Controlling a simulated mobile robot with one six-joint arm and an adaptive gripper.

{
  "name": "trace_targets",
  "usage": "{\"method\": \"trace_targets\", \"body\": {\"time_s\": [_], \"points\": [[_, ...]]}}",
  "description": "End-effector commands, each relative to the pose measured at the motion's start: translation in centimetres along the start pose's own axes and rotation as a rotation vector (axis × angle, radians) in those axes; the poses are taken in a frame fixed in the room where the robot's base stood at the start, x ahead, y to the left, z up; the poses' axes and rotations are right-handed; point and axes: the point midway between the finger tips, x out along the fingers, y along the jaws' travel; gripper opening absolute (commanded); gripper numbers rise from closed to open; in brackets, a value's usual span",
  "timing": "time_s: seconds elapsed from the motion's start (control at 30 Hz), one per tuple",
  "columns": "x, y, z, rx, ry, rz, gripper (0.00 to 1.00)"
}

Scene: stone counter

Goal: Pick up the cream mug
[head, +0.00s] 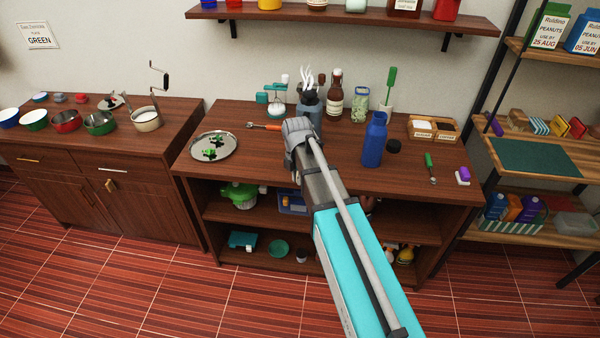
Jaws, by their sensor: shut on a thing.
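I cannot make out the cream mug in the head view; it may be hidden behind my arm. My arm reaches from the bottom right up over the front of the middle counter, with its grey joint above the counter's front part. The fingers of my gripper do not show; the arm covers that area, so what they hold is not visible.
A wall shelf (345,17) hangs above. Open shelves lie below the counter.

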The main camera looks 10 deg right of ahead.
Motion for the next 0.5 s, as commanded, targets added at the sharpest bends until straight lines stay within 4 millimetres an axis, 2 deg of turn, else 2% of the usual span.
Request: {"method": "trace_targets", "body": {"time_s": [0.5], "points": [[0.0,-2.0,-2.5,0.001,0.0,0.0,0.0]]}}
